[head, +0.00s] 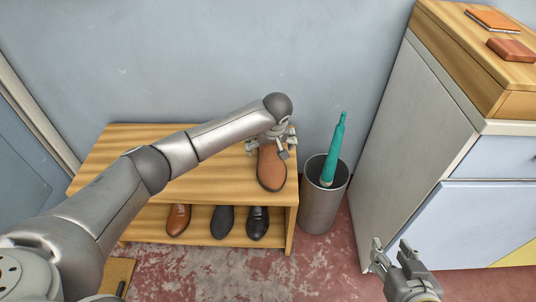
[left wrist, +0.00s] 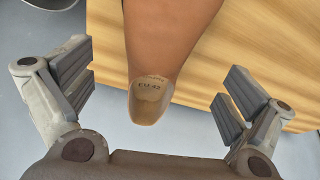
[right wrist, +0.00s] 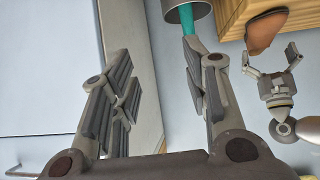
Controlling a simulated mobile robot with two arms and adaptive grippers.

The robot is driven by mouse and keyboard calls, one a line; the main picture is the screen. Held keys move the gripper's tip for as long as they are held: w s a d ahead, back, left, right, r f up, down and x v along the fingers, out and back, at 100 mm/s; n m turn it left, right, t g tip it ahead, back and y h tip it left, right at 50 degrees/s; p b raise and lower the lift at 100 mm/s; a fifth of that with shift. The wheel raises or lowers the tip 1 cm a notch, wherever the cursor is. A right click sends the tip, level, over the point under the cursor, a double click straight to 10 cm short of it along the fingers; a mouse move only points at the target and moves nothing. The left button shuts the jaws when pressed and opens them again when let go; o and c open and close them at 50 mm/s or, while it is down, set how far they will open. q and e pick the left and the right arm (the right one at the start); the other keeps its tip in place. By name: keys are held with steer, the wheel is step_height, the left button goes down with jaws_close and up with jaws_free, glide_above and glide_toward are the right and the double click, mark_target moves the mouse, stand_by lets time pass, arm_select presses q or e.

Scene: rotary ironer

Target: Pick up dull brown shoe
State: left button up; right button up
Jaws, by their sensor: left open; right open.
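A matte brown shoe (head: 271,170) rests on the top board of the wooden shoe rack (head: 120,165), near its right end, toe toward the front. My left gripper (head: 270,142) is open at the shoe's heel end. In the left wrist view the shoe (left wrist: 165,35) lies between the spread fingers, with a gap on each side; its heel end carries a small size label. The shoe (right wrist: 264,32) also shows in the right wrist view beside my left gripper. My right gripper (head: 392,250) is open and empty, low in front of the cabinet.
A glossier brown shoe (head: 178,220) and two black shoes (head: 222,222) stand on the lower shelf. A grey bin (head: 318,212) holding a teal umbrella (head: 335,150) stands right of the rack. A cabinet (head: 400,130) is farther right. The wall is close behind the rack.

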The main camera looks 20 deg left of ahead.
mark_target(270, 147)
arm_select(q)
steer(key=shift+b+x, duration=0.3)
steer(key=shift+x, duration=0.5)
steer(key=shift+b+x, duration=0.65)
steer(key=shift+x, duration=0.45)
steer(key=shift+b+x, duration=0.6)
steer(key=shift+x, duration=0.6)
steer(key=shift+w, duration=0.15)
steer(key=c, duration=1.3)
arm_select(e)
steer(key=w+a+r+t+y, duration=0.1)
steer(key=w+r+t, duration=0.1)
steer(key=r+t, duration=0.2)
steer(key=w+a+r+t+y, duration=0.1)
steer(key=r+t, duration=0.3)
steer(key=r, duration=0.6)
steer(key=shift+w+a+t+y, duration=0.4)
steer(key=shift+w+a, duration=0.15)
steer(key=shift+w, duration=0.15)
